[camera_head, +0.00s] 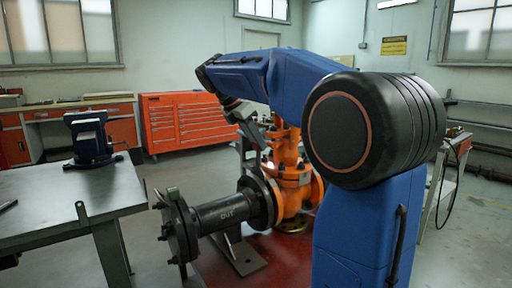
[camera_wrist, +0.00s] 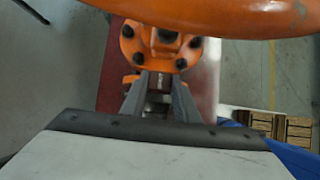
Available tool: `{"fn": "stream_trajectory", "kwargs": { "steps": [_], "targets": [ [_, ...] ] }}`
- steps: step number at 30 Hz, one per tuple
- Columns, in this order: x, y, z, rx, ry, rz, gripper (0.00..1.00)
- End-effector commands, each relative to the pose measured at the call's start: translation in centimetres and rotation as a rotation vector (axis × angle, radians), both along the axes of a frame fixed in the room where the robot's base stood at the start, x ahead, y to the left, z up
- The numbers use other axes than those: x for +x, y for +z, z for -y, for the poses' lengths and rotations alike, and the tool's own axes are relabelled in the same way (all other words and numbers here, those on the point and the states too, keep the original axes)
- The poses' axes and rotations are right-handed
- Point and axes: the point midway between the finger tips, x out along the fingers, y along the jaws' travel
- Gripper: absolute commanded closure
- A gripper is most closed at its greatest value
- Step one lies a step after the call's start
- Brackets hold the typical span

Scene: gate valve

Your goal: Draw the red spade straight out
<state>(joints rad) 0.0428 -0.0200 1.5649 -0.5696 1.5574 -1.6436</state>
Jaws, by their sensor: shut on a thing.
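My gripper (camera_head: 248,130) reaches down beside the orange gate valve (camera_head: 291,165), above the dark flange joint (camera_head: 262,197) at the valve's left. In the wrist view, my gripper (camera_wrist: 158,104) has its two grey fingers close together around a narrow part (camera_wrist: 158,82). It appears to be the end of the spade, but its red colour cannot be made out. The rest of the spade is hidden by the fingers and flanges. The orange valve body (camera_wrist: 130,44) with dark bolts lies just beyond the fingertips.
A black pipe marked OUT (camera_head: 222,213) runs left from the joint to a bolted end flange (camera_head: 180,225). The valve's orange handwheel (camera_wrist: 200,15) crosses the top of the wrist view. A steel workbench (camera_head: 70,205) with a vise (camera_head: 89,137) stands at left.

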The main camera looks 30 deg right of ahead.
Motion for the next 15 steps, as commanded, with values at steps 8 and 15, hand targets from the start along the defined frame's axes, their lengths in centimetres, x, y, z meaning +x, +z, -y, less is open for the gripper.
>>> {"fn": "stream_trajectory", "kwargs": {
  "steps": [8,15],
  "targets": [
    [0.0,2.0,0.0,0.000,-0.001,0.002,1.00],
    [0.0,3.8,0.0,0.000,-0.001,0.002,1.00]
  ]
}}
